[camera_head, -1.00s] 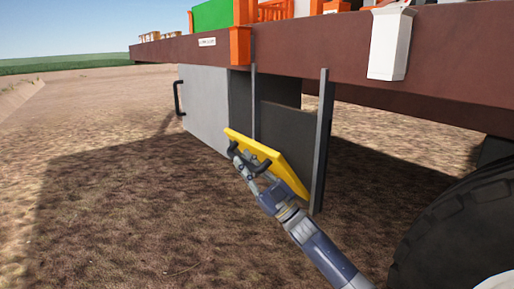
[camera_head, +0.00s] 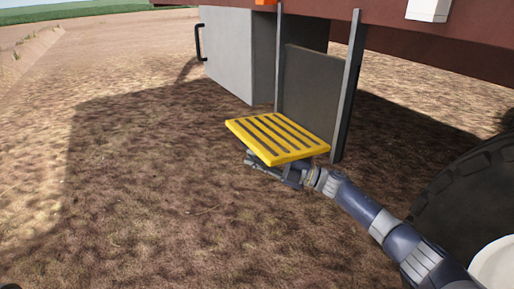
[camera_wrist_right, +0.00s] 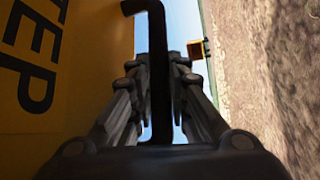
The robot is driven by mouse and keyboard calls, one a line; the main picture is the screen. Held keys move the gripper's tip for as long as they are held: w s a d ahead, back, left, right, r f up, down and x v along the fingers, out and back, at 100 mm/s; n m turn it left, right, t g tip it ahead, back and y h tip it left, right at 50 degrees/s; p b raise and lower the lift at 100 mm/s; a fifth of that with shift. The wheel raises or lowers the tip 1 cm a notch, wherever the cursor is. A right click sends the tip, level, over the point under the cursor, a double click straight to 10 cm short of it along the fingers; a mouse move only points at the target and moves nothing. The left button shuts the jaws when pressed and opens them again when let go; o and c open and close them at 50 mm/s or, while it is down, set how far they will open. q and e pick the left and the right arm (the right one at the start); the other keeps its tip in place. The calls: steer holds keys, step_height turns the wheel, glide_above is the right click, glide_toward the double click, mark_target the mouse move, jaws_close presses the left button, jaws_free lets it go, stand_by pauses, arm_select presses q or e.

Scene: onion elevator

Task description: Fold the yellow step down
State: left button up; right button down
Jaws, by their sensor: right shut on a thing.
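The yellow step (camera_head: 277,138) lies about flat between two grey uprights under the vehicle, its slotted top facing up in the head view. In the right wrist view the yellow step (camera_wrist_right: 95,60) fills the left side and shows the letters "TEP". My right gripper (camera_head: 252,160) is under the step, partly hidden by it. In the right wrist view my right gripper (camera_wrist_right: 160,85) is shut on a black handle (camera_wrist_right: 158,20) at the step's underside.
A grey box (camera_head: 228,50) with a black handle stands behind and left of the step. A grey upright (camera_head: 347,90) is at the step's right, and a large black tire (camera_head: 470,195) is farther right. Bare ground in front is clear.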

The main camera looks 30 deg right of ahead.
steer(key=shift+d+f+n+g, duration=0.15)
steer(key=shift+f+n+g, duration=0.15)
steer(key=shift+f+n, duration=0.25)
steer(key=c, duration=1.8)
jaws_free()
